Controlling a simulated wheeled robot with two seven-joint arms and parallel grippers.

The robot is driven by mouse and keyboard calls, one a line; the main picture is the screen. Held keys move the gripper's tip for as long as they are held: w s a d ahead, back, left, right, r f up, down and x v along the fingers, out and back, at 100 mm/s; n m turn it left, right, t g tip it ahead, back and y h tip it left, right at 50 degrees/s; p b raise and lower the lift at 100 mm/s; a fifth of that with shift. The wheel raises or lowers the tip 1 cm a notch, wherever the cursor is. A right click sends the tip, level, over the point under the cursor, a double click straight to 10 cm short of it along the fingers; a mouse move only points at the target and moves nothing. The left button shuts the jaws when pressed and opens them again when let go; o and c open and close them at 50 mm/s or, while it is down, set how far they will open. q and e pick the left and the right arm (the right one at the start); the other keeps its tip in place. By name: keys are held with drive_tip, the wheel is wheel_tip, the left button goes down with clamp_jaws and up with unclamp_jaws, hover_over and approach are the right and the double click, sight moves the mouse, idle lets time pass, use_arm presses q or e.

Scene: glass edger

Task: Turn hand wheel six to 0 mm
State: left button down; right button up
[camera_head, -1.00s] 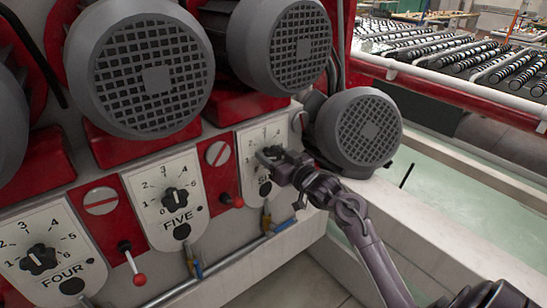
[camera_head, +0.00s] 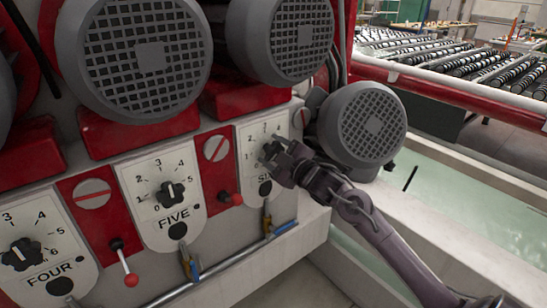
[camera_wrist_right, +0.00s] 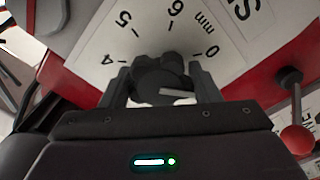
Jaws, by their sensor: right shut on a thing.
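Hand wheel six (camera_wrist_right: 160,78) is a dark knob on a white dial plate (camera_head: 246,131) at the right end of the row. In the right wrist view the dial plate (camera_wrist_right: 148,38) is upside down, with 4, 5, 6, mm and 0 readable. A white mark on the knob points toward the right, below the 0; the numbers there are hidden. My right gripper (camera_wrist_right: 163,85) is shut on the knob, one finger on each side. In the head view my right gripper (camera_head: 270,156) covers much of the dial. My left gripper is not in view.
Hand wheel five (camera_head: 170,194) and hand wheel four (camera_head: 21,254) are to the left. Small red-tipped levers (camera_head: 131,280) stick out between the plates. A grey motor (camera_head: 365,125) stands right of dial six, close to my right arm. A pipe (camera_head: 240,257) runs below the plates.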

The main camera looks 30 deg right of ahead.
sight(276, 154)
drive_tip(key=n+b, duration=0.3)
drive_tip(key=n, duration=0.2)
idle(0.5)
drive_tip(key=o, duration=1)
drive_tip(key=shift+s+f+b, duration=0.2)
drive_tip(key=shift+s+b, duration=0.2)
drive_tip(key=shift+s, duration=0.25)
drive_tip(key=s+b, duration=0.1)
drive_tip(key=s, duration=0.4)
drive_tip(key=shift+s+d, duration=0.2)
drive_tip(key=shift+s+d+r, duration=0.1)
drive_tip(key=shift+s+r, duration=0.05)
drive_tip(key=shift+s, duration=0.4)
